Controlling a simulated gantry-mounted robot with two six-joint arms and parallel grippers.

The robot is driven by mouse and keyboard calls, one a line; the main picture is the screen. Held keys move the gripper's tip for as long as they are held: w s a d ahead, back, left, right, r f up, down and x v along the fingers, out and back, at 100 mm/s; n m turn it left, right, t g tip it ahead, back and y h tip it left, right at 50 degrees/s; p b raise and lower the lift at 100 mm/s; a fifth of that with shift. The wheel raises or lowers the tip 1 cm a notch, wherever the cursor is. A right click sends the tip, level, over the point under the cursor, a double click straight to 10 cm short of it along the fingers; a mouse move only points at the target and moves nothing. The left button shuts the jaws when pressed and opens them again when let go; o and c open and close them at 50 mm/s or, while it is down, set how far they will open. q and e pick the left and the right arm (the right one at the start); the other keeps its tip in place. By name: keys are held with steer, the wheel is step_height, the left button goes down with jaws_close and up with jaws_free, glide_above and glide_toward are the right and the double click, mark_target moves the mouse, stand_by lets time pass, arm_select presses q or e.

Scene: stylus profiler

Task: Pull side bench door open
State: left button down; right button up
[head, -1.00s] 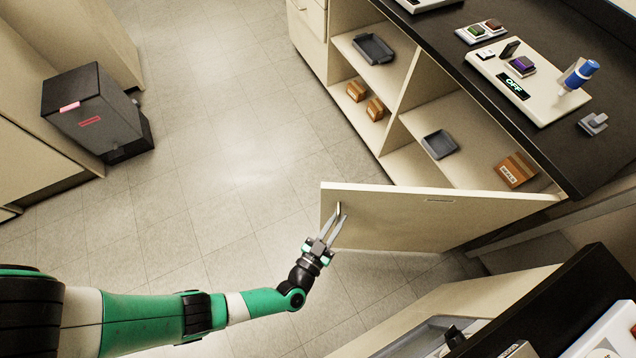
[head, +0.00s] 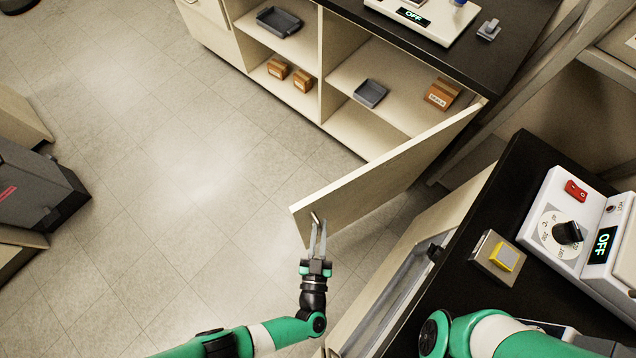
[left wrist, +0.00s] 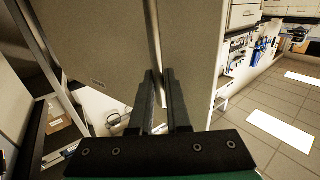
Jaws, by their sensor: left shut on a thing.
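The side bench door (head: 385,178) is a cream panel hinged at its right end near the dark worktop. It stands wide open, swung out from the cabinet, with its free edge towards the left. My left gripper (head: 318,232) is shut on the door handle (head: 316,218), a short upright bar near the free edge. In the left wrist view the two dark fingers (left wrist: 161,90) close around the handle bar (left wrist: 155,50) in front of the door panel (left wrist: 115,45). My right arm shows at the bottom right of the head view, but its gripper is out of view.
The open cabinet holds grey trays (head: 370,93) and brown boxes (head: 442,93). Tiled floor (head: 190,190) is clear at left.

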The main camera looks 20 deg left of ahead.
arm_select(q)
steer(key=c, duration=0.9)
jaws_free()
steer(key=shift+w+d, duration=0.1)
steer(key=shift+w, duration=0.05)
steer(key=p+v, duration=0.1)
steer(key=v, duration=1)
steer(key=shift+s, duration=0.4)
steer(key=shift+c, duration=0.2)
